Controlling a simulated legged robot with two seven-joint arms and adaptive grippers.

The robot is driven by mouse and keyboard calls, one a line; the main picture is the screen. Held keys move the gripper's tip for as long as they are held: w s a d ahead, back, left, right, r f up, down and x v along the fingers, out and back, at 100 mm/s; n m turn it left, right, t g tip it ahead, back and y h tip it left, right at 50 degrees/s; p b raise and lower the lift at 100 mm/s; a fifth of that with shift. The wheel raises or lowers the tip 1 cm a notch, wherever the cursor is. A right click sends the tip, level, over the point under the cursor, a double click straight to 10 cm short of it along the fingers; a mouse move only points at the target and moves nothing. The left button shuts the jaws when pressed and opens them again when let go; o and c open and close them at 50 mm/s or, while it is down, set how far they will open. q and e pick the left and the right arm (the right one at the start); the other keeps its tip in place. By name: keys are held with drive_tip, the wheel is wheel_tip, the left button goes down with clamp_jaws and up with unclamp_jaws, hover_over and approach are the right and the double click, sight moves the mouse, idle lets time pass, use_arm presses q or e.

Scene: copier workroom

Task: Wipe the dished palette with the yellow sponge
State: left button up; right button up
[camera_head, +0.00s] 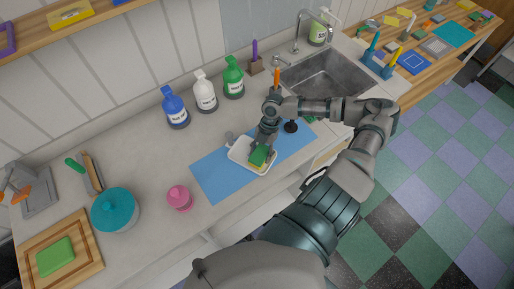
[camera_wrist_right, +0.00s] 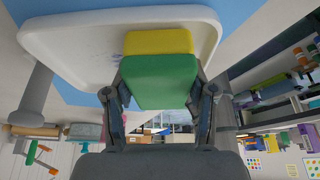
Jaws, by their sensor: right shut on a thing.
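The dished palette (camera_head: 238,154) is a shallow white tray with a raised rim on a blue mat. It also fills the top of the right wrist view (camera_wrist_right: 75,48), where faint greyish marks show on its surface. My right gripper (camera_head: 263,148) is over the palette, shut on the yellow sponge (camera_wrist_right: 158,42), which has a thick green layer (camera_wrist_right: 160,80). The sponge's yellow face is toward the palette and appears to touch it. In the head view mostly the sponge's green side (camera_head: 259,156) shows. My left gripper is not in view.
The blue mat (camera_head: 215,176) is bare left of the palette. A pink pot (camera_head: 179,197) and a teal pot (camera_head: 115,210) stand left. Several bottles (camera_head: 205,92) line the back; a sink (camera_head: 325,80) is right.

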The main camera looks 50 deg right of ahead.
sight(248, 154)
drive_tip(key=shift+w+f, duration=0.1)
drive_tip(key=shift+w+a+b, duration=0.15)
drive_tip(key=shift+w+b, duration=0.2)
drive_tip(key=w, duration=0.1)
drive_tip(key=w+a+b, duration=0.1)
drive_tip(key=w, duration=0.1)
drive_tip(key=shift+w, duration=0.65)
drive_tip(key=shift+s+d, duration=0.1)
drive_tip(key=shift+s, duration=0.05)
drive_tip(key=s+p, duration=0.2)
drive_tip(key=s, duration=0.1)
drive_tip(key=s+d+p, duration=0.1)
drive_tip(key=p, duration=0.1)
drive_tip(key=shift+s+r, duration=0.25)
drive_tip(key=shift+s, duration=0.05)
drive_tip(key=shift+s+f, duration=0.15)
drive_tip(key=shift+f, duration=0.05)
